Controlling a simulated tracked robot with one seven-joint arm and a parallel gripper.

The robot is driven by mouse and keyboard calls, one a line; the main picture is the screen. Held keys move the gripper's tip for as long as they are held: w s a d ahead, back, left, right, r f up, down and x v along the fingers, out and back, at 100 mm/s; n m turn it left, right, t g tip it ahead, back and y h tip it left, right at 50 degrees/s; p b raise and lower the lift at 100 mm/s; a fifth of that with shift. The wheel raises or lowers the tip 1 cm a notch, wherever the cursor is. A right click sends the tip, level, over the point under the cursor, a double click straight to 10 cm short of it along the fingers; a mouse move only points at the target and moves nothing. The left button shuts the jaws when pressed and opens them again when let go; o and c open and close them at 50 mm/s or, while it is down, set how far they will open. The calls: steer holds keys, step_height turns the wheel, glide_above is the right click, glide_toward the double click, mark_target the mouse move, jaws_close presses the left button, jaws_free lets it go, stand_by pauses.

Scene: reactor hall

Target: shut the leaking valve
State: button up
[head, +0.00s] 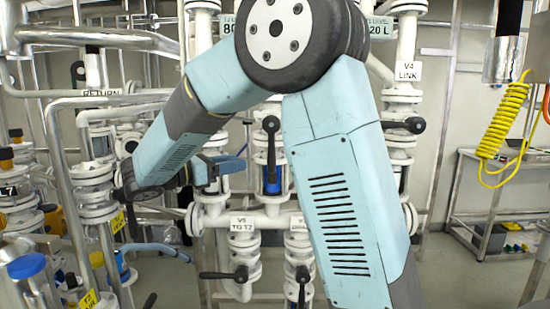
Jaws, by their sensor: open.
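Several valves with black levers stand on the white pipework. The V4 LINK valve (400,146) is at the right, its lever (405,125) roughly level. The valve labelled V5 TO T2 (243,262) is low in the middle, its lever (222,275) level and pointing left. Another valve beside it has a lever (302,285) hanging down. I see no drip or spray, so I cannot tell which valve leaks. My gripper (232,166) is open, small and partly hidden beyond my forearm, left of the upright lever; its fingertips are unclear.
White pipes and a RETURN line (101,92) crowd the left. A blue-capped item (27,266) is at the lower left. A yellow coiled hose (503,122) hangs at the right near a metal bench (495,160). My arm covers the centre.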

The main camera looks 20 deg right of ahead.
mark_target(272, 158)
steer(key=x, duration=1.2)
steer(key=shift+d+f, duration=0.1)
steer(key=shift+d, duration=0.05)
jaws_close()
steer(key=shift+f, duration=0.1)
